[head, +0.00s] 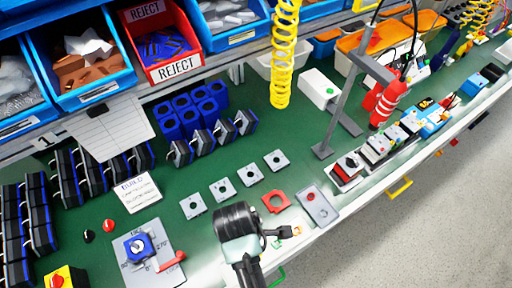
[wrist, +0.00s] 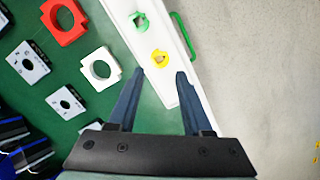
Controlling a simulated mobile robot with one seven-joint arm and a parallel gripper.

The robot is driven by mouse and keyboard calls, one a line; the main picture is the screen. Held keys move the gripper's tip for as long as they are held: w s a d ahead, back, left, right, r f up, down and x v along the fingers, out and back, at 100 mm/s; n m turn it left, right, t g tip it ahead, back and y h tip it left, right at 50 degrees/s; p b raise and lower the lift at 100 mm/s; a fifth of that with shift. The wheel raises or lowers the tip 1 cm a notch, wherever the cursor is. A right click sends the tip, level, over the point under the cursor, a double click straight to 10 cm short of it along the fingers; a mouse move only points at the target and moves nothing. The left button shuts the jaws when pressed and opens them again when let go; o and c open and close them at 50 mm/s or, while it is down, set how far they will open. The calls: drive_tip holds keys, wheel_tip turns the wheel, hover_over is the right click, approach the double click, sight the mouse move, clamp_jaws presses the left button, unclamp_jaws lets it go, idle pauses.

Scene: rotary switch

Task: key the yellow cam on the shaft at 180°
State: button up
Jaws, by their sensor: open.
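The yellow cam (wrist: 160,58) lies on a white tray (wrist: 150,38) in the wrist view, with a green cam (wrist: 139,19) above it. My gripper (wrist: 160,73) is open and empty, with its two fingertips just short of the yellow cam and on either side of its line. In the head view my gripper (head: 287,233) hangs over the tray at the bench's front edge, and the yellow cam is too small to make out clearly. A blue switch body (head: 138,246) sits on a grey plate (head: 165,241) with angle marks at lower left; a shaft cannot be made out.
A red square ring (head: 276,201), a white ring plate (wrist: 101,68) and several small grey plates (head: 249,174) lie near the tray. A red lever (head: 170,263) is on the marked plate. Grey stand (head: 345,115) rises behind.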

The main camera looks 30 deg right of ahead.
drive_tip(key=shift+s+d+f, duration=0.1)
drive_tip(key=shift+d+f, duration=0.1)
drive_tip(key=shift+f, duration=1.55)
drive_tip(key=shift+s+d+f, duration=0.1)
drive_tip(key=shift+d+f, duration=0.05)
drive_tip(key=shift+f, duration=1.6)
drive_tip(key=shift+c, duration=0.3)
clamp_jaws()
